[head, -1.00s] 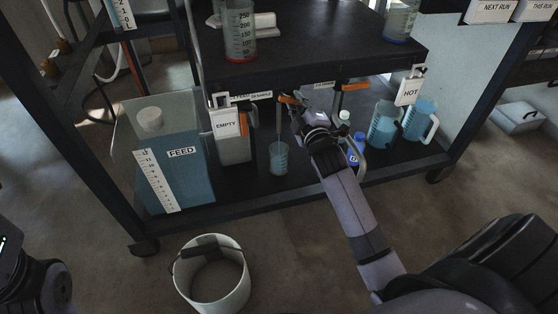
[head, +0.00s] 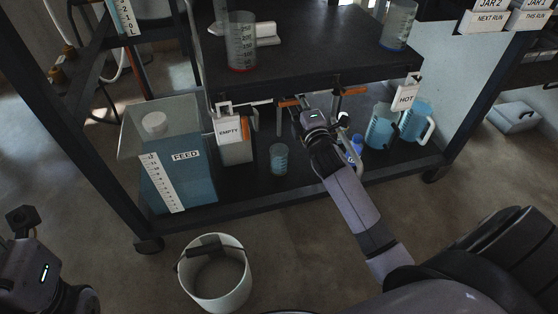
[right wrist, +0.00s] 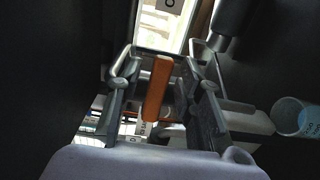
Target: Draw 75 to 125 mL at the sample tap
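The sample tap's orange lever (head: 289,103) is under the front edge of the bench top. In the right wrist view the orange lever (right wrist: 158,88) stands between the two fingers of my right gripper (right wrist: 163,78), with a gap on each side. In the head view my right gripper (head: 301,108) is at the tap, partly hidden by its own wrist. A small clear beaker (head: 278,160) with blue liquid stands upright on the lower shelf below the tap; its exact level is too small to read. My left gripper (head: 24,222) is at the lower left, its fingers unclear.
A FEED tank (head: 184,183) of blue liquid and a container with an EMPTY tag (head: 229,132) stand left of the beaker. Blue-filled jugs (head: 381,128) stand right, near a HOT tag (head: 405,98). A white bucket (head: 238,290) is on the floor. Another orange handle (head: 354,91) is right of my gripper.

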